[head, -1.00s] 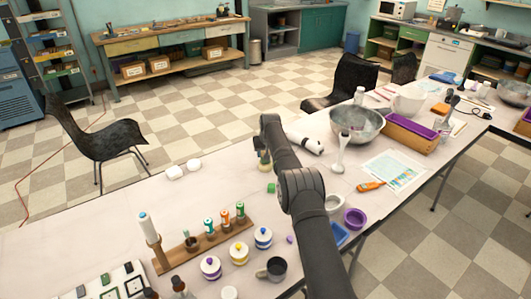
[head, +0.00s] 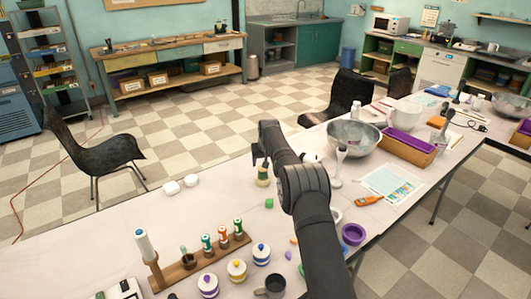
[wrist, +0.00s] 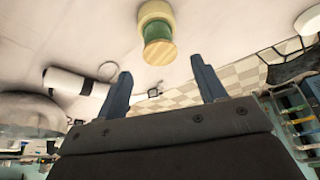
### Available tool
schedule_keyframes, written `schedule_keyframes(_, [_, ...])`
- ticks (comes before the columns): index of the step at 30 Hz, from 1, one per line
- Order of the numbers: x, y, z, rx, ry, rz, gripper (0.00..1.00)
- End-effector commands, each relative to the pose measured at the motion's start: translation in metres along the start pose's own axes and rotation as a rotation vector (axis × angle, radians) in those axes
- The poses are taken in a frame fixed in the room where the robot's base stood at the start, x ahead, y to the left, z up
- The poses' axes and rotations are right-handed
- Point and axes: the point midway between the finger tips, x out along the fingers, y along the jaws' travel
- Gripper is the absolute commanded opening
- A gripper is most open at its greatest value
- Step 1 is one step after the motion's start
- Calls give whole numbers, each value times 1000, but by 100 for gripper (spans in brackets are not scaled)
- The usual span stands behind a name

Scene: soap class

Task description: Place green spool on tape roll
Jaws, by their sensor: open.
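The green spool (wrist: 157,31), with a pale wooden end facing the camera, is upright at the top of the wrist view. In the head view my gripper (head: 260,160) is right at the spool's top, partly hidden by my arm.
A small green block (head: 269,203) lies close in front of the spool. Two white pieces (head: 181,184) lie to the left. A metal bowl (head: 353,136) and white stand (head: 340,163) are to the right. A wooden rack (head: 190,264) stands nearer.

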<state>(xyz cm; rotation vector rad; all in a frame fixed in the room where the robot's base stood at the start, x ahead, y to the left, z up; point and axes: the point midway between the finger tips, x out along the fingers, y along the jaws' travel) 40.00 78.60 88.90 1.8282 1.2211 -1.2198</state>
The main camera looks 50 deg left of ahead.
Motion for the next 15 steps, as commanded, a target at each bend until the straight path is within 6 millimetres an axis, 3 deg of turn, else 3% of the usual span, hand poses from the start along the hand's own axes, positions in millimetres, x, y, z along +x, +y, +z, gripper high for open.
schedule_keyframes(9, [-50,0,0,0,1,0,64])
schedule_keyframes(15, [-66,0,0,0,0,0,64])
